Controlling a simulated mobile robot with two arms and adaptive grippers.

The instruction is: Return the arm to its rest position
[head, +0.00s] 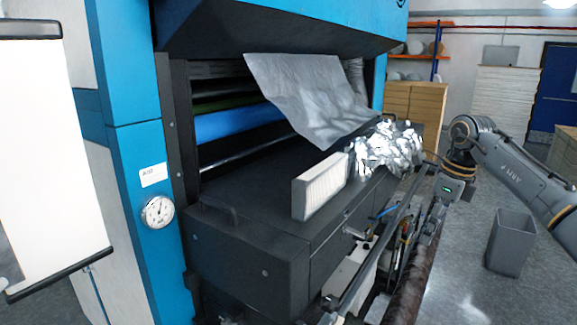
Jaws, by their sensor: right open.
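My right arm comes in from the right edge and bends down at the wrist. My right gripper (432,222) hangs below it, beside the front right of the laminating machine (250,262). Its fingers are hard to make out against the dark bars and cables behind them. It is open, and I see nothing held in it. My left gripper is not in view.
Crumpled silver foil (388,148) and a white pleated filter block (321,186) sit on the machine's dark top. A grey sheet (310,95) hangs above them. A grey bin (511,242) stands on the floor at right. A whiteboard (45,150) is at left.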

